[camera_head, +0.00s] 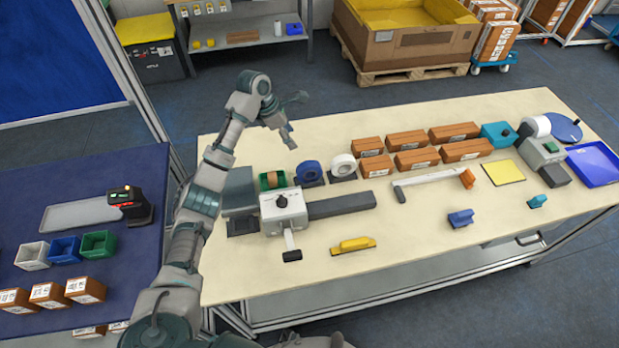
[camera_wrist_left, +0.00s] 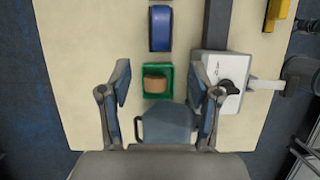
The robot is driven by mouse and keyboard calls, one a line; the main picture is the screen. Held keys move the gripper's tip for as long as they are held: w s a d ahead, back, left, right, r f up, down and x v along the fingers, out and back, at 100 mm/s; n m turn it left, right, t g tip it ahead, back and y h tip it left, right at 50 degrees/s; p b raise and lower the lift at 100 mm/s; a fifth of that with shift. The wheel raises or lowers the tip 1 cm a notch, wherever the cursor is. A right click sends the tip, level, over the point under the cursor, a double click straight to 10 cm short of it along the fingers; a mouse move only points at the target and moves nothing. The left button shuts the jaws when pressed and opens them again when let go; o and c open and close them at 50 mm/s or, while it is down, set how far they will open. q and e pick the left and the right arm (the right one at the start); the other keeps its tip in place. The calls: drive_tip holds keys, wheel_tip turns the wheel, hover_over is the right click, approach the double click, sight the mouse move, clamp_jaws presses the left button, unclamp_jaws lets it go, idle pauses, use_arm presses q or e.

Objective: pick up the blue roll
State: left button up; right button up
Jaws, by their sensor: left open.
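The blue roll (camera_head: 309,170) stands on a dark holder at the back of the light table, between a green bin and a white roll. It also shows at the top of the left wrist view (camera_wrist_left: 161,27). My left gripper (camera_head: 296,119) is open and empty, above the table's back left part. In the left wrist view its spread fingers (camera_wrist_left: 160,72) straddle the green bin, with the blue roll beyond the fingertips and apart from them. My right gripper is not in view.
The green bin (camera_head: 262,179) holds a brown roll. The white roll (camera_head: 343,164) stands right of the blue roll. A white machine (camera_head: 283,212) stands in front. Several brown boxes (camera_head: 411,158) stand further right. The table's front middle is mostly clear around a yellow tool (camera_head: 353,245).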

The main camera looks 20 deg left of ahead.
sight(308, 164)
use_arm(q)
drive_tip(key=x, duration=1.1)
drive_tip(key=shift+d+f, duration=0.2)
drive_tip(key=shift+f, duration=0.05)
drive_tip(key=x, duration=0.5)
drive_tip(key=shift+a+f, duration=0.1)
drive_tip(key=shift+f, duration=0.3)
clamp_jaws()
